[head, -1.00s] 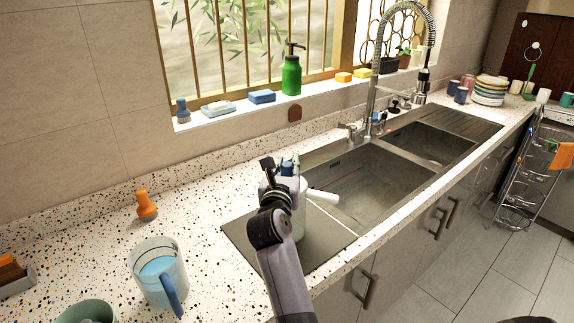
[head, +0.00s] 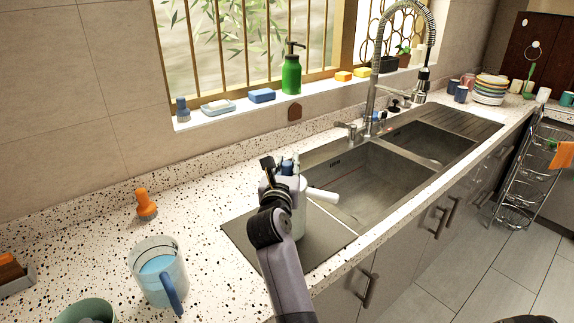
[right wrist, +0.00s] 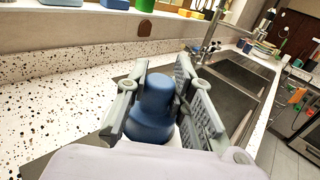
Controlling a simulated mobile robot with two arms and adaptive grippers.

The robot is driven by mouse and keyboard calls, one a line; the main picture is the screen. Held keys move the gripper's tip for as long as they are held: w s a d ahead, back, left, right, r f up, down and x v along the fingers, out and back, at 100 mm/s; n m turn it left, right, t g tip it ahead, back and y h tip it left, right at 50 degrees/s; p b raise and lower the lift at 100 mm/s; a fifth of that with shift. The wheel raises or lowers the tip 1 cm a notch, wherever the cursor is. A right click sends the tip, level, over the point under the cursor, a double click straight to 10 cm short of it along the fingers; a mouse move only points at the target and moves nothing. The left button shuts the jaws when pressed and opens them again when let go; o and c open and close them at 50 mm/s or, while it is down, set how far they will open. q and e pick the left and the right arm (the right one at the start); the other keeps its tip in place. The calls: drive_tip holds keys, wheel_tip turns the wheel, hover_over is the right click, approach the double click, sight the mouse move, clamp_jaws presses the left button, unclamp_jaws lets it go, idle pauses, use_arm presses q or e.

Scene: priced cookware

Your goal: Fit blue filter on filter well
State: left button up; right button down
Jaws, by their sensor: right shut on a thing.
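The blue filter (right wrist: 152,106) stands roughly upright between the two fingers of my right gripper (right wrist: 165,95), which is shut on it. In the head view only a small blue part of the filter (head: 287,168) shows beside the right gripper (head: 279,166). Below the gripper is a whitish vessel with a white side handle (head: 322,196), which I take to hold the filter well. The filter's lower end is above or against a white part; I cannot tell whether it is seated. My arm hides much of the vessel. The left gripper is out of view.
A dark mat (head: 325,240) lies under the vessel, left of the sink (head: 355,185). A clear jug with a blue handle (head: 158,272), an orange-handled brush (head: 145,205) and a green bowl (head: 88,312) stand on the speckled counter. The tall faucet (head: 374,90) rises behind the sink.

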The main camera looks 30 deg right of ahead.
drive_tip(key=shift+f, duration=0.2)
drive_tip(key=shift+f+b, duration=0.65)
drive_tip(key=shift+f, duration=0.1)
drive_tip(key=c, duration=1.3)
unclamp_jaws()
drive_tip(key=shift+f, duration=0.1)
drive_tip(key=o, duration=0.6)
drive_tip(key=shift+s+f, duration=0.1)
drive_tip(key=shift+r, duration=0.25)
